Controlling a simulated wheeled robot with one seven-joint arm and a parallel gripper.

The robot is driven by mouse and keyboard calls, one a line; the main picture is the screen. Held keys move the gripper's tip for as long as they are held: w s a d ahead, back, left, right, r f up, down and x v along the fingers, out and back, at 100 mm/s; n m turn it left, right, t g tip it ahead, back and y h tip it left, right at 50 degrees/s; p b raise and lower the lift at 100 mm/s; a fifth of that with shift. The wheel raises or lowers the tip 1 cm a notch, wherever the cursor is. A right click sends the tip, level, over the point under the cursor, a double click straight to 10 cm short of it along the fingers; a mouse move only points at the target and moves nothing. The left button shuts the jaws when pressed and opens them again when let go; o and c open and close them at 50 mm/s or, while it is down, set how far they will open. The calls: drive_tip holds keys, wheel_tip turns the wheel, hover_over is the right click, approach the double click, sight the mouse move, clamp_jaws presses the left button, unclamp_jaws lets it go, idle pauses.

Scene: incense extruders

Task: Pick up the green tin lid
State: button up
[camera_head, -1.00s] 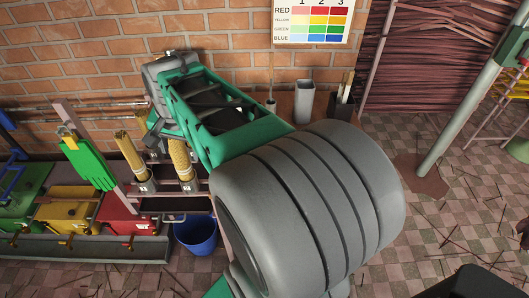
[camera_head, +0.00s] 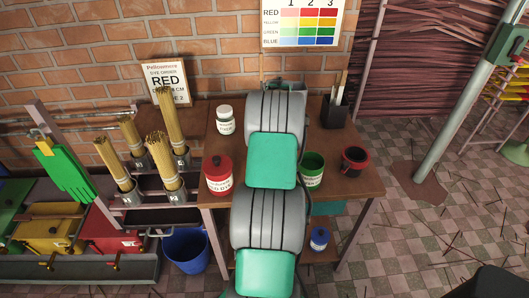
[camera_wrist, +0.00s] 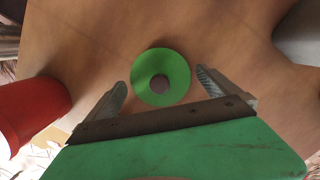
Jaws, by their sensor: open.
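The green tin lid (camera_wrist: 178,84) is a flat green disc with a round grey-brown middle, lying on the wooden table in the wrist view. My gripper (camera_wrist: 161,92) is open and empty above it, with one finger to each side of the lid in the picture. I cannot tell how high the fingers are above it. In the head view my arm hides the lid and the fingers. The open green tin (camera_head: 312,170) stands on the table just right of my arm.
A red tin (camera_head: 218,176) stands left of my arm and shows at the left in the wrist view (camera_wrist: 30,112). A white jar (camera_head: 225,121), a dark red-rimmed pot (camera_head: 354,161) and a black holder (camera_head: 335,114) stand on the table (camera_head: 345,187). Bundles of sticks (camera_head: 166,165) are at the left.

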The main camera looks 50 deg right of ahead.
drive_tip(key=shift+f, duration=0.25)
drive_tip(key=c, duration=1.2)
drive_tip(key=shift+r, duration=0.1)
drive_tip(key=shift+c, duration=0.2)
